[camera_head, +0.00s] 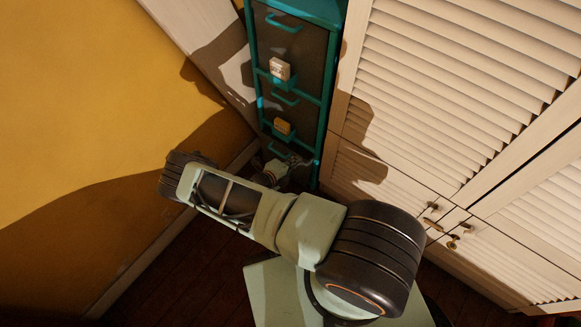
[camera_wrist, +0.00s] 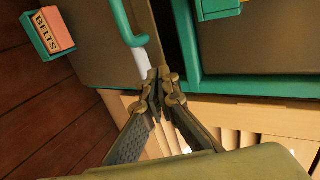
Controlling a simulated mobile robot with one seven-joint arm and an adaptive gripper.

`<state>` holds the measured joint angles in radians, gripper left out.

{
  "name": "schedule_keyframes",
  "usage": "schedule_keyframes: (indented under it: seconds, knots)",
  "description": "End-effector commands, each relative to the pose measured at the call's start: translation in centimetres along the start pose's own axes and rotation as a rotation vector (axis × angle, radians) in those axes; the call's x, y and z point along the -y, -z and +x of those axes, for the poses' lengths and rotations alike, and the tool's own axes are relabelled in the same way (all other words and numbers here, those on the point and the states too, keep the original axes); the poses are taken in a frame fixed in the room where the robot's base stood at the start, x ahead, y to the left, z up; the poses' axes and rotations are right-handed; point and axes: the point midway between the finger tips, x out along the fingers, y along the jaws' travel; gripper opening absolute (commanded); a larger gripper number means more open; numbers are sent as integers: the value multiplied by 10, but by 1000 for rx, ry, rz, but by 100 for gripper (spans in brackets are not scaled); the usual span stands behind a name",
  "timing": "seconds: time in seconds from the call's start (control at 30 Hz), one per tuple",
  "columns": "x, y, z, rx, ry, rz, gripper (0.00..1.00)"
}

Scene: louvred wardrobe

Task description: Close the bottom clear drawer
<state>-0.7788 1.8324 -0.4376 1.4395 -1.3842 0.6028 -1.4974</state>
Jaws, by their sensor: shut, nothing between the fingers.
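A tall, narrow teal-framed drawer unit (camera_head: 329,100) has dark see-through fronts stacked one above another. The bottom drawer's teal handle (camera_head: 277,150) shows just above my arm; the drawer's lower part is hidden. In the wrist view, its brownish front (camera_wrist: 95,55) fills the upper left, with a teal handle (camera_wrist: 125,22) on it. My gripper also shows small at the unit's foot (camera_head: 293,161). How far the drawer stands out is unclear.
A "BELTS" label block (camera_wrist: 52,30) sits in a teal holder at the drawer front's edge. White louvred wardrobe doors (camera_head: 440,90) stand right of the unit. A yellow wall (camera_head: 90,110) is at left. Dark wooden floor (camera_head: 170,265) shows below.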

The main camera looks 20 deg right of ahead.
Motion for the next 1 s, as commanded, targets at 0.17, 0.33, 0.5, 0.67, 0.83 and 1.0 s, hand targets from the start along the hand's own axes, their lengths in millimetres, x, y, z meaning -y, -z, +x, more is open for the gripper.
schedule_keyframes:
  seconds: [0.17,0.33,0.5,0.67,0.83,1.0]
  knots:
    - [0,0,1,0,-1,0,0]
    - [1,0,1,0,0,0,0]
    - [8,0,17,-1,2,1,0]
    - [13,0,24,0,-1,0,0]
    - [13,0,23,0,-1,0,0]
    - [11,1,21,0,-1,0,0]
